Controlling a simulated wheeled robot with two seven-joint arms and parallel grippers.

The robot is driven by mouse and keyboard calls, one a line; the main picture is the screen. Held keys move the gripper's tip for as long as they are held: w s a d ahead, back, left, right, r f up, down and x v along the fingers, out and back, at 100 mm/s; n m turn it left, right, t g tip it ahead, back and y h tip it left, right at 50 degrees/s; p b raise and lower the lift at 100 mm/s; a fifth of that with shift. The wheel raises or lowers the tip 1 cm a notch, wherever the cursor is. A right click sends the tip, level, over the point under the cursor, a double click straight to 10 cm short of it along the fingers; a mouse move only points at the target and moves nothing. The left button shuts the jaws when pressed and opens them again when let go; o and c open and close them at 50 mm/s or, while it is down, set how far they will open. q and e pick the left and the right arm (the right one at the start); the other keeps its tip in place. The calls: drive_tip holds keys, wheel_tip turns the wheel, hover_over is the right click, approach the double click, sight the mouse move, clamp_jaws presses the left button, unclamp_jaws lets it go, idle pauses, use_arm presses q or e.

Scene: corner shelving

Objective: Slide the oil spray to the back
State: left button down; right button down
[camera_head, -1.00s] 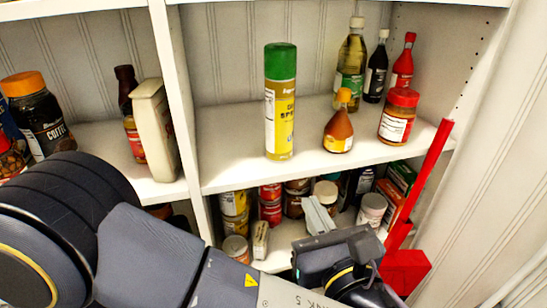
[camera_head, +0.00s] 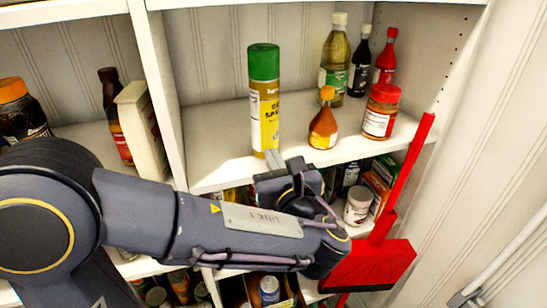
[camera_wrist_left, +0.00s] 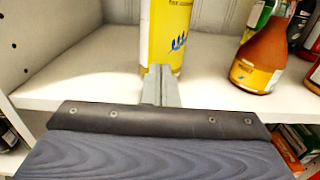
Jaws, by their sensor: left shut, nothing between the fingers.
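The oil spray (camera_head: 265,105) is a tall yellow can with a green cap. It stands upright near the front edge of the middle shelf (camera_head: 215,135). My left gripper (camera_head: 272,158) is shut and empty, with its fingertips right at the can's lower front. In the left wrist view the yellow can (camera_wrist_left: 165,35) stands directly ahead of the shut grey fingers (camera_wrist_left: 160,72), which overlap its base. I cannot tell whether they touch it. My right gripper is not in view.
Right of the can stand a small orange-capped bottle (camera_head: 323,125) and a red-lidded jar (camera_head: 381,110). Several bottles, including a green-labelled one (camera_head: 334,72), stand behind them. Shelf behind the can is clear. A white upright (camera_head: 158,90) is left. A red broom (camera_head: 372,262) leans at right.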

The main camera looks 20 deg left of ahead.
use_arm(q)
drive_tip(key=shift+x, duration=1.85)
drive_tip(key=shift+s, duration=0.1)
drive_tip(key=shift+d, duration=0.15)
